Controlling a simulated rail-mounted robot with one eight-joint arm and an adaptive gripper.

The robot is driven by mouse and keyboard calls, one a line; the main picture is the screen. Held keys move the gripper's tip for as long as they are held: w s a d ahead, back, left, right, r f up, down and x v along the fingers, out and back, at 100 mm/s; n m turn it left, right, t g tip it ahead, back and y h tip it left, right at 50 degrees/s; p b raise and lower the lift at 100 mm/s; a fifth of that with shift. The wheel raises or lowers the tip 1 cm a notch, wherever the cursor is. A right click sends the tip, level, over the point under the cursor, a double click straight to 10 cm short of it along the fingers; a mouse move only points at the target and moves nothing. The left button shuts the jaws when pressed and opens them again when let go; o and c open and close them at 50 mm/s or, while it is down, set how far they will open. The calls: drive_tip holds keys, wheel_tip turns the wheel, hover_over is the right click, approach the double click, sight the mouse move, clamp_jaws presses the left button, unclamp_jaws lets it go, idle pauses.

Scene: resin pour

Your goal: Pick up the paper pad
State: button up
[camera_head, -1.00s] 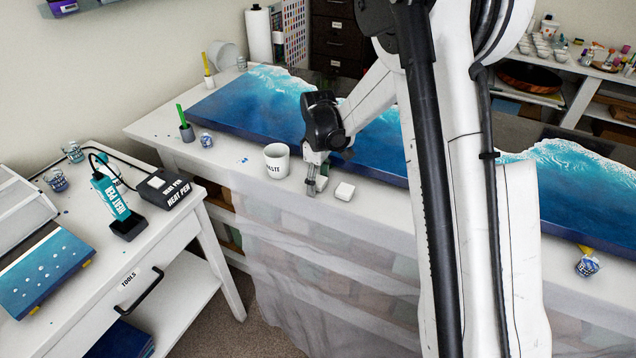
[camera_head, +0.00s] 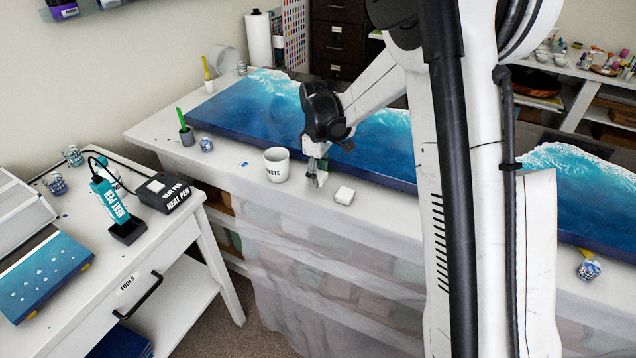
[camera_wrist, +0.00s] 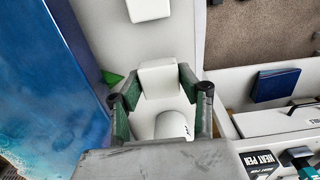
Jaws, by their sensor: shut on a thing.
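A white paper pad (camera_wrist: 158,78) sits between the two fingers of my gripper (camera_wrist: 159,88) in the wrist view. The fingers have green inner faces and are closed on its sides. In the head view my gripper (camera_head: 314,176) is at the front edge of the long white table, just right of the white waste cup (camera_head: 277,164), and the held pad is partly hidden by the fingers. I cannot tell how high it is above the table. A second white pad (camera_head: 344,195) lies on the table to the right; it also shows in the wrist view (camera_wrist: 148,10).
A blue resin panel (camera_head: 240,110) lies behind my gripper. A green-handled tool stands in a small cup (camera_head: 187,138) at the left of the table. A side table (camera_head: 105,250) with a heat pen (camera_head: 112,200) stands at left. Translucent sheeting (camera_head: 300,260) hangs from the table front.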

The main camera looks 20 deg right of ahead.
drive_tip(key=s+a+r, duration=0.4)
drive_tip(key=a+r, duration=0.3)
drive_tip(key=a, duration=0.3)
drive_tip(key=shift+s+a+r+b, duration=0.25)
drive_tip(key=shift+a+r+b, duration=0.1)
drive_tip(key=shift+a+b, duration=0.05)
